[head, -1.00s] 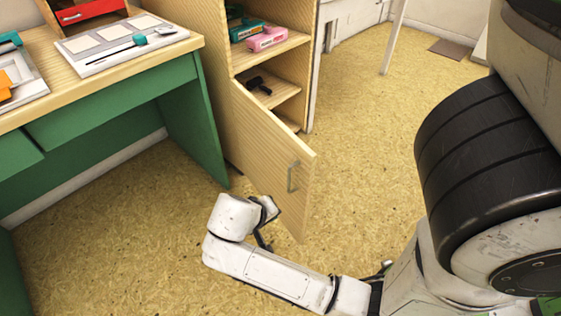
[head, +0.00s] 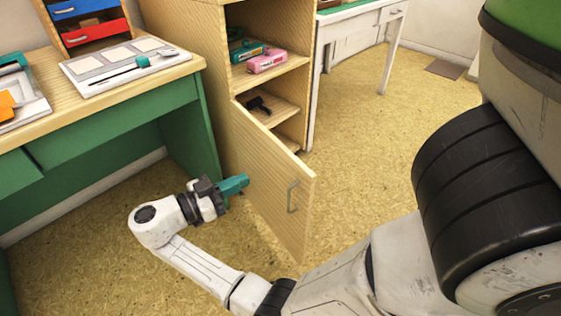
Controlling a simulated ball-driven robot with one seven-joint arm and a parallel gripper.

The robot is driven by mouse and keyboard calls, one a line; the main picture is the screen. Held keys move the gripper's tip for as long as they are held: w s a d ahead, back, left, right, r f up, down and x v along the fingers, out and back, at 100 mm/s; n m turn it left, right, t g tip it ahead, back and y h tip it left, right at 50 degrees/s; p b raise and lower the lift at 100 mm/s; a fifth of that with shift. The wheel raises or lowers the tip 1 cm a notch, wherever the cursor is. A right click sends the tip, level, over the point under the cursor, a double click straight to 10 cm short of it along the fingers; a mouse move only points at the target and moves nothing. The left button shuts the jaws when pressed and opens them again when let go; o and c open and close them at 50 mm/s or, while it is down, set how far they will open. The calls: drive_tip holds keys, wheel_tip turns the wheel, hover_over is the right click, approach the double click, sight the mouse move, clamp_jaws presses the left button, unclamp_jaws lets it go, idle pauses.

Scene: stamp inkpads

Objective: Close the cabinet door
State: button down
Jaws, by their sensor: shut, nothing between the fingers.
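The wooden cabinet door (head: 268,180) stands wide open, swung out from the lower part of the cabinet (head: 190,38) towards me. Its grey handle (head: 292,197) is near the door's free edge. My gripper (head: 245,181), with teal fingers, is shut and empty. It is to the left of the door, with its fingertips at or very close to the door's left-hand face; I cannot tell whether they touch. The handle is to the right of the fingertips.
A pink box (head: 267,61) and a teal box (head: 247,49) lie on an open shelf, with a dark tool (head: 258,105) on the shelf below. A green desk (head: 120,125) stands at the left. The floor right of the door is clear.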

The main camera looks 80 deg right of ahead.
sight(291, 158)
drive_tip(key=b+x, duration=0.1)
drive_tip(key=x, duration=1)
drive_tip(key=shift+s+d+f, duration=0.1)
drive_tip(key=shift+s, duration=0.15)
drive_tip(key=shift+s+d, duration=0.35)
drive_tip(key=shift+d, duration=0.05)
